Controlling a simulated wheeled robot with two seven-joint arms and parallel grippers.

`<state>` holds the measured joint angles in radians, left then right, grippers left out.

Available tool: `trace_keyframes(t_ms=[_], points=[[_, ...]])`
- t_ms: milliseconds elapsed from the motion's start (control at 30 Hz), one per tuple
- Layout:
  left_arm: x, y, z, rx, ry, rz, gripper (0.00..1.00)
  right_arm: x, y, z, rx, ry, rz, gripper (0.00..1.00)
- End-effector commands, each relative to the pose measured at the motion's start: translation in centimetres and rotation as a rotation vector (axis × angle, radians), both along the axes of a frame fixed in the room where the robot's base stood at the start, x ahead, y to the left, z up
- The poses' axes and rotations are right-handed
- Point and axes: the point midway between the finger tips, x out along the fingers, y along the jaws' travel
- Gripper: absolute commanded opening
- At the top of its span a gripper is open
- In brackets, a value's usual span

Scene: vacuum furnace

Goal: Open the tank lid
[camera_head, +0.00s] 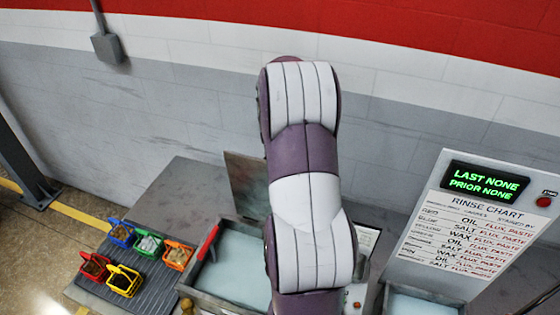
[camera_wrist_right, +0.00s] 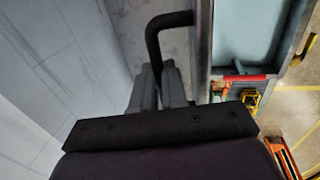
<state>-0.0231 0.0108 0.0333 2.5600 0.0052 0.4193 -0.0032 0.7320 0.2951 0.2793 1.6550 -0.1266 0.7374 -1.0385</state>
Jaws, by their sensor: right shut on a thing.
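The tank (camera_head: 235,262) holds pale blue liquid, and my right arm covers part of it in the head view. Its lid (camera_head: 243,182), a grey-brown panel, stands raised at the tank's back edge, partly hidden by the arm. In the right wrist view the lid (camera_wrist_right: 202,50) shows nearly edge-on beside the open tank (camera_wrist_right: 250,30). My right gripper (camera_wrist_right: 159,84) is shut on the lid's black bent handle (camera_wrist_right: 153,42). The head view hides this gripper behind the arm. My left gripper is in neither view.
A rinse chart board (camera_head: 465,225) with a lit display stands at the right, by another basin (camera_head: 415,303). A wall is behind.

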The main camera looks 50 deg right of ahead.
Motion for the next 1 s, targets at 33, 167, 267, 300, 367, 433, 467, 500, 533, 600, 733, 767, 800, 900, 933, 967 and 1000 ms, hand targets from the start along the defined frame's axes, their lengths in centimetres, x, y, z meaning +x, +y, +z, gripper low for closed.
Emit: trace_keyframes(t_ms=[33, 167, 267, 300, 367, 433, 467, 500, 533, 600, 733, 767, 800, 900, 933, 967, 1000], points=[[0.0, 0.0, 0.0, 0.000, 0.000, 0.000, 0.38, -0.2, 0.1, -0.5, 0.009, 0.009, -0.001, 0.00], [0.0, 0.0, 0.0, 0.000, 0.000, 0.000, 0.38, -0.1, 0.0, -0.5, 0.009, 0.009, 0.000, 0.00], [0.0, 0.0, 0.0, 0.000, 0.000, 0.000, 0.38, -0.1, 0.0, -0.5, 0.009, 0.009, 0.000, 0.00], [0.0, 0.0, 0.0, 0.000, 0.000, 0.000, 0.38, -0.1, 0.0, -0.5, 0.009, 0.009, -0.001, 0.00], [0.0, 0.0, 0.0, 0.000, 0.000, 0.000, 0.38, -0.1, 0.0, -0.5, 0.009, 0.009, -0.001, 0.00], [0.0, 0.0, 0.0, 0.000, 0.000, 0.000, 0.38, -0.1, 0.0, -0.5, 0.008, 0.009, -0.001, 0.16], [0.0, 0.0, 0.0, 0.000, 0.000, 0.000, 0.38, -0.1, 0.0, -0.5, 0.008, 0.009, -0.001, 0.25], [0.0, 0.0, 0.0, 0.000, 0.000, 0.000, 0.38, -0.1, 0.0, -0.4, 0.008, 0.007, -0.001, 0.38], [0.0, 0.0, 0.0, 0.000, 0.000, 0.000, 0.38, -0.1, 0.0, -0.4, 0.007, 0.007, -0.001, 0.38], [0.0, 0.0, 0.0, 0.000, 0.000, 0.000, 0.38, -0.1, 0.0, -0.3, 0.005, 0.005, -0.001, 0.38], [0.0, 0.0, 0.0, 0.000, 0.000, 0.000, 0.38, 0.0, -0.1, -0.2, 0.004, 0.004, 0.000, 0.38], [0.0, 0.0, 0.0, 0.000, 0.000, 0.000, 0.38, 0.0, -0.1, -0.2, 0.003, 0.002, 0.000, 0.38], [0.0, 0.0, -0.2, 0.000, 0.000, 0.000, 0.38, 0.0, -0.1, 0.0, 0.002, 0.002, 0.000, 0.38], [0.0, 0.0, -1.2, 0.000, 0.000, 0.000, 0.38, 0.0, 0.1, 1.0, 0.000, -0.001, -0.001, 0.38], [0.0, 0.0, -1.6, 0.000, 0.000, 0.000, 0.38, 0.0, 0.2, 1.6, -0.001, -0.003, -0.001, 0.38], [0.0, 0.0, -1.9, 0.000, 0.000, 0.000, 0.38, -0.1, 0.3, 2.2, 0.000, -0.002, -0.001, 0.38], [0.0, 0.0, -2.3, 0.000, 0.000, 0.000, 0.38, -0.1, 0.5, 3.0, 0.000, -0.003, -0.002, 0.38]])
